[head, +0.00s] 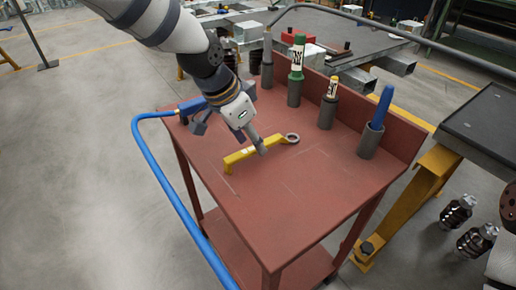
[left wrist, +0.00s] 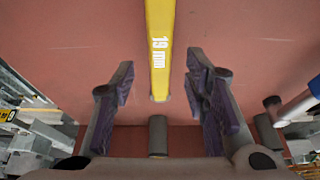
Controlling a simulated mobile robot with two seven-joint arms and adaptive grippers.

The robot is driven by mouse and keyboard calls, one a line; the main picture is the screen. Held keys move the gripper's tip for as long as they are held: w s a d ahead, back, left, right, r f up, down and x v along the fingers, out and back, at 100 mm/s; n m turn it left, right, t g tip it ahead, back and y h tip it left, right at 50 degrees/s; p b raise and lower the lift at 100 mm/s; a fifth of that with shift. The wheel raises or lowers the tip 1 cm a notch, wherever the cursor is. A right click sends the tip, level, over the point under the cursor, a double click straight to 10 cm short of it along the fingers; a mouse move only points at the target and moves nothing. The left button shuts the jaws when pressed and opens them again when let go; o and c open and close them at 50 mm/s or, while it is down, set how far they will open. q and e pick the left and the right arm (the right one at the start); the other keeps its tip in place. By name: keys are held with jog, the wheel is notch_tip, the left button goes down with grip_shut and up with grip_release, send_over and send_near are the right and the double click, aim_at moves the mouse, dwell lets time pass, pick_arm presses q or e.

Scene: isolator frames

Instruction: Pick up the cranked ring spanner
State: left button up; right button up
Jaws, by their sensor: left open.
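The cranked ring spanner (head: 242,158) lies on the red bench top, with a yellow handle and a grey ring (head: 292,138) at its right end. In the left wrist view its yellow handle (left wrist: 160,45), marked 19 mm, runs from the top edge to the middle, between my fingers. My left gripper (head: 232,138) is open above the spanner and partly covers the view of the bench behind it. In the left wrist view the open left gripper (left wrist: 160,82) has a finger on each side of the handle, with gaps. Contact is not visible. My right gripper is not in view.
Grey holders with a green tool (head: 297,58), a yellow-topped tool (head: 331,90) and a blue tool (head: 381,108) stand along the bench's back. The front of the red bench (head: 285,215) is clear.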

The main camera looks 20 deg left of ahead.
pick_arm(q)
jog(key=x, duration=0.3)
jog(key=shift+f, duration=0.1)
jog(key=shift+c, duration=0.3)
grip_shut()
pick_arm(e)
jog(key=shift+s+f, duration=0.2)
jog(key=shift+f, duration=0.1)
pick_arm(q)
jog(key=shift+r, duration=0.25)
jog(key=shift+r, duration=0.25)
notch_tip(320, 180, up, 3)
jog(key=shift+w, duration=0.1)
jog(key=s+d+r+p, duration=0.3)
jog(key=s+d+r, duration=0.4)
jog(key=s, duration=0.5)
notch_tip(320, 180, up, 2)
jog(key=shift+d+r, duration=0.2)
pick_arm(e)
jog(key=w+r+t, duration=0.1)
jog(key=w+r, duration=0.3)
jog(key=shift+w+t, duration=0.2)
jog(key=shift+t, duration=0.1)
